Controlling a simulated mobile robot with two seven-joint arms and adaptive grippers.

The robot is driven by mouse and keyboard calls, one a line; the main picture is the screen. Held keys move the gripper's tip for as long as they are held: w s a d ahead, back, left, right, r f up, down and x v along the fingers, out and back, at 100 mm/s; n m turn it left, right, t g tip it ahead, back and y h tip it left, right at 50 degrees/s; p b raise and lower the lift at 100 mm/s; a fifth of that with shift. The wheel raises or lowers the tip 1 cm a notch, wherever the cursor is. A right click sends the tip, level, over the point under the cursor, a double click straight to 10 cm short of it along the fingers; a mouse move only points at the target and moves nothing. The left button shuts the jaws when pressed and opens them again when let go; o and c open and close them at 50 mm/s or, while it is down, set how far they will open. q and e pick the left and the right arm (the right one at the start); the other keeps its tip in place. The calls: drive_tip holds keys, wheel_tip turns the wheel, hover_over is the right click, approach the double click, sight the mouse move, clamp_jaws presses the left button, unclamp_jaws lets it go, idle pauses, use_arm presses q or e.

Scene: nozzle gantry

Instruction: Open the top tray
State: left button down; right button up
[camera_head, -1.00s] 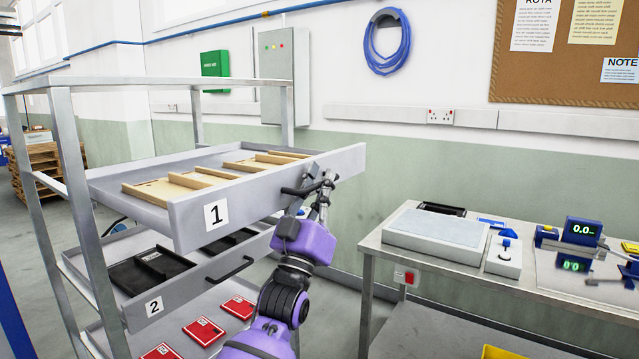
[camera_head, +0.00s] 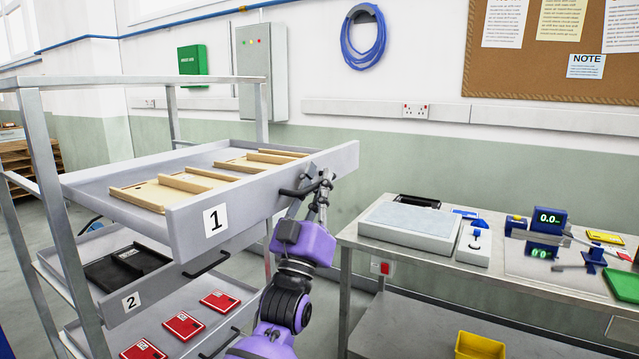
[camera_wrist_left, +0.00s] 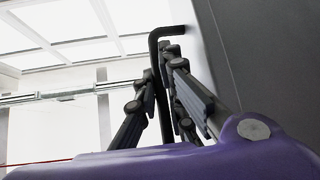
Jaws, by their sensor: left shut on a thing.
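The top tray (camera_head: 255,205), a grey tray labelled 1, sticks out well past the rack's front posts in the head view. Thin wooden pieces lie in it. My left gripper (camera_head: 318,187) is at the right part of its front and is shut on the tray's dark bar handle (camera_head: 294,192). In the left wrist view the black handle (camera_wrist_left: 155,58) runs between the gripper's fingers (camera_wrist_left: 160,88), close to the grey tray front (camera_wrist_left: 260,50). Part of the handle is hidden behind the fingers. My right gripper is not in view.
Below is tray 2 (camera_head: 165,295) with black items, then a lower tray with red items (camera_head: 184,325). The metal rack (camera_head: 52,190) stands at left. A workbench (camera_head: 400,250) with instruments stands at right, with a yellow bin (camera_head: 480,345) below it.

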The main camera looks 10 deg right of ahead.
use_arm(q)
drive_tip(key=c, duration=2.1)
unclamp_jaws()
drive_tip(key=v, duration=1.2)
drive_tip(key=shift+f, duration=0.1)
